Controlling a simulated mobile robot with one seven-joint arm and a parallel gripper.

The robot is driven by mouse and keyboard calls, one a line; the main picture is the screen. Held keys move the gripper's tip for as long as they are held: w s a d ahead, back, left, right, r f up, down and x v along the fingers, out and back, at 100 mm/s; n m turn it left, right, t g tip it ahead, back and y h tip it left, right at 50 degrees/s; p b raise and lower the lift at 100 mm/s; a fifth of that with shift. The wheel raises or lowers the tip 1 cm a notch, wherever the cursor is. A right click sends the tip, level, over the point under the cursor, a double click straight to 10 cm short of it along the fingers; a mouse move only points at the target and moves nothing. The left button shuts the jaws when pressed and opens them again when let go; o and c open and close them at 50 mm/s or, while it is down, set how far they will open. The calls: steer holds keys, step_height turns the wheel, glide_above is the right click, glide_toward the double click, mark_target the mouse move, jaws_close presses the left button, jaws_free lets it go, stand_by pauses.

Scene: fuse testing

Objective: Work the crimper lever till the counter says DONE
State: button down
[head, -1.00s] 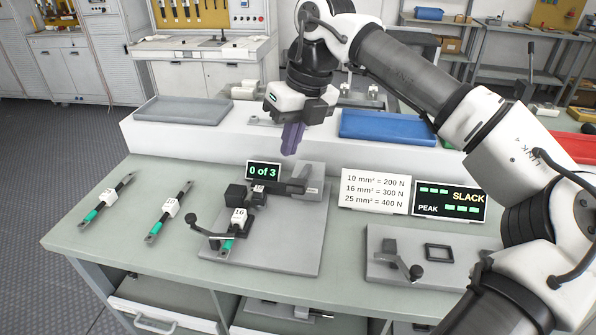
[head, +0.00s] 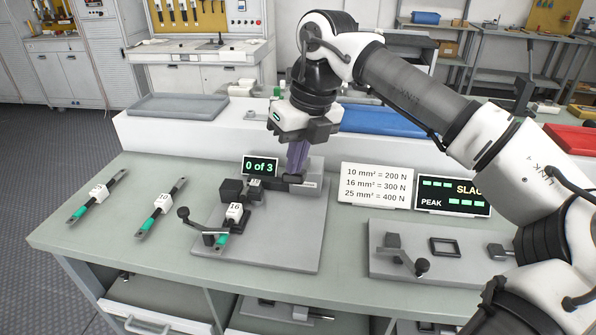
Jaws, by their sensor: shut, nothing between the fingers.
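The crimper (head: 314,187) stands on a grey base plate (head: 290,245) in the middle of the bench. Its counter (head: 260,166) reads 0 of 3. My gripper (head: 295,172) points down with shut, empty purple fingers at the crimper's dark lever, which they partly hide. I cannot tell whether they touch it. A cable piece tagged 16 (head: 234,212) lies in the fixture on the plate, with its green end toward the front. A crank with a black knob (head: 183,213) is at the plate's left.
Two tagged cable pieces (head: 98,192) (head: 161,199) lie at the left. A force card (head: 376,186) and a display partly reading SLACK (head: 452,195) stand at the right, behind a second fixture (head: 400,280). Grey (head: 178,106) and blue (head: 385,119) trays sit on the raised shelf.

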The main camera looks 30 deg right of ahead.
steer(key=shift+f, duration=0.1)
steer(key=shift+s+a+f+b, duration=0.55)
steer(key=shift+s+f+b, duration=0.2)
steer(key=shift+f+b, duration=3.05)
steer(key=shift+w+d+r+p, duration=0.15)
steer(key=shift+w+r+p, duration=0.1)
steer(key=shift+r+p, duration=1.05)
steer(key=shift+w+d+r+p, duration=0.2)
steer(key=shift+r+p, duration=0.95)
steer(key=shift+r, duration=0.2)
steer(key=shift+w+d+r+p, duration=0.15)
steer(key=shift+w+r+p, duration=0.1)
steer(key=shift+r+p, duration=1.05)
